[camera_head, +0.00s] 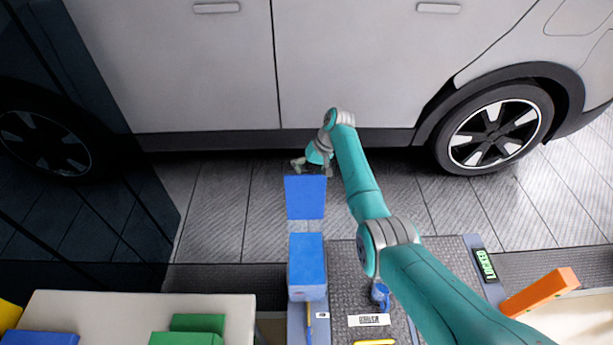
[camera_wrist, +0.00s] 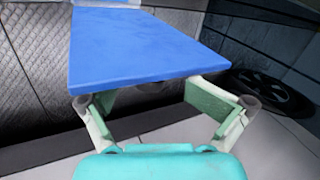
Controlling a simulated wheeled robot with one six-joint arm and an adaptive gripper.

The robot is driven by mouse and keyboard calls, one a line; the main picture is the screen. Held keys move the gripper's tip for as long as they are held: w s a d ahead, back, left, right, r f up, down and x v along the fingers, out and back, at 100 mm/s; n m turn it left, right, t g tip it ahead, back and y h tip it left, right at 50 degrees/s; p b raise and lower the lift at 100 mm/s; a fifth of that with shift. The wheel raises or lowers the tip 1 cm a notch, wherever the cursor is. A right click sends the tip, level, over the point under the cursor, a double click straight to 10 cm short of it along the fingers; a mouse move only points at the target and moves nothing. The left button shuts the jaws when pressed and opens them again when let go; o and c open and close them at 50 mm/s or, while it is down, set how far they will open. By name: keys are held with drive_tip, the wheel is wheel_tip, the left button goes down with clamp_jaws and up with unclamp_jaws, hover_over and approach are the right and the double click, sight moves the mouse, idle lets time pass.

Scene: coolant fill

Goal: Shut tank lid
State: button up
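A flat blue panel (camera_head: 305,198), which looks like the tank lid, shows in the head view beyond a blue box-shaped thing (camera_head: 307,262). Floor shows between the two in the picture. I cannot tell how they are joined. My gripper (camera_head: 313,167) is at the panel's far edge, by the car's sill. In the wrist view, the blue panel (camera_wrist: 145,48) fills the space ahead of my gripper (camera_wrist: 158,98). Its fingers are spread wide, one at each side under the panel's near edge. The fingertips are partly hidden, and I cannot tell whether they touch the panel.
A white car (camera_head: 350,60) stands close behind my gripper, with a wheel (camera_head: 495,136) at the right. A pale table (camera_head: 130,305) with green and blue blocks is at the lower left. An orange block (camera_head: 540,293) is at the lower right. Tiled floor (camera_head: 215,215) is clear left of the panel.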

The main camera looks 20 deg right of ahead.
drive_tip(key=o, duration=0.5)
drive_tip(key=shift+s+d+f, duration=0.3)
drive_tip(key=shift+s+f, duration=0.2)
drive_tip(key=shift+f, duration=0.2)
drive_tip(key=c, duration=1.2)
drive_tip(key=o, duration=0.8)
drive_tip(key=shift+d, duration=0.1)
drive_tip(key=shift+c, duration=0.5)
drive_tip(key=shift+w+r, duration=0.3)
drive_tip(key=shift+r, duration=0.15)
drive_tip(key=shift+w+v, duration=0.2)
drive_tip(key=shift+v, duration=1.2)
drive_tip(key=shift+w+v, duration=0.2)
drive_tip(key=shift+v, duration=1.25)
drive_tip(key=v, duration=0.7)
drive_tip(key=shift+w+a+r, duration=0.15)
drive_tip(key=shift+w+a, duration=0.1)
drive_tip(key=shift+a, duration=0.05)
